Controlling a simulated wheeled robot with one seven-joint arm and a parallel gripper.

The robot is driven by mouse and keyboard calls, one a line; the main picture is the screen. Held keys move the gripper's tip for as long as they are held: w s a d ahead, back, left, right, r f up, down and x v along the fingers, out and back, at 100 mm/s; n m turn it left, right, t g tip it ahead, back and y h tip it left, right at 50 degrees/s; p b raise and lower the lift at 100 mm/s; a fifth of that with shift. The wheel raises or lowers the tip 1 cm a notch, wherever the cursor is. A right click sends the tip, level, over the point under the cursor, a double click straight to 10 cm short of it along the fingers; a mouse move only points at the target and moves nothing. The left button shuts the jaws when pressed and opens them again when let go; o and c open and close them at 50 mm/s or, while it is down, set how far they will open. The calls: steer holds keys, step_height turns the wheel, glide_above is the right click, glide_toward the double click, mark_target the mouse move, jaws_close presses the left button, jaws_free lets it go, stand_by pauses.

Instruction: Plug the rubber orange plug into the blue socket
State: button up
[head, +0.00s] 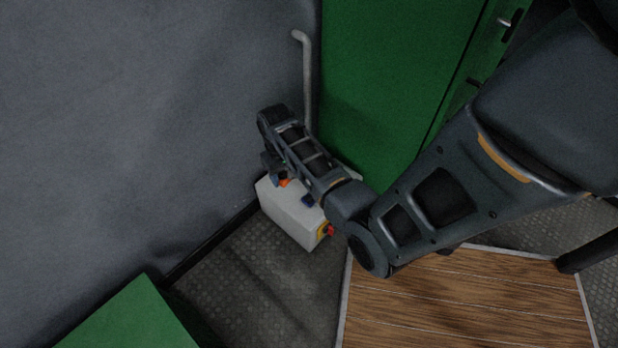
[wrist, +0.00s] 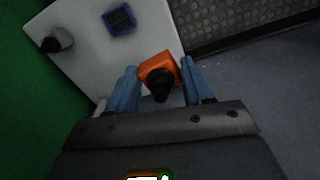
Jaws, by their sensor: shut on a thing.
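The orange plug (wrist: 153,62) is a squarish orange block with a round black part on its near side. My gripper (wrist: 162,72) is shut on it, with one blue finger on each side. The plug is over the edge of the white box's top; I cannot tell whether it touches the box. The blue socket (wrist: 119,19), a dark-centred blue square, is on the box top, up and left of the plug and apart from it. In the head view, a bit of orange (head: 284,183) shows under my gripper, and the blue socket (head: 308,201) shows beside my arm.
The white box (head: 290,215) stands by the grey wall (head: 130,100) and a green cabinet (head: 385,80). It bears a red and yellow switch (head: 327,230). A grey pipe (head: 307,80) rises behind it. A dark-tipped grey fitting (wrist: 57,41) is on the box top.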

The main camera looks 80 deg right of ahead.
steer(key=m, duration=0.2)
glide_above(311, 198)
step_height(311, 198, down, 3)
steer(key=shift+w+r, duration=0.1)
steer(key=shift+r, duration=0.1)
steer(key=shift+f, duration=0.1)
step_height(311, 198, down, 6)
steer(key=b, duration=0.6)
steer(key=shift+r, duration=0.2)
steer(key=shift+r+p, duration=0.1)
steer(key=shift+p, duration=0.85)
stand_by(1.7)
steer(key=shift+f+b, duration=0.3)
steer(key=shift+f, duration=0.35)
stand_by(0.4)
steer(key=o, duration=1)
steer(key=shift+o, duration=0.2)
steer(key=shift+a, duration=0.1)
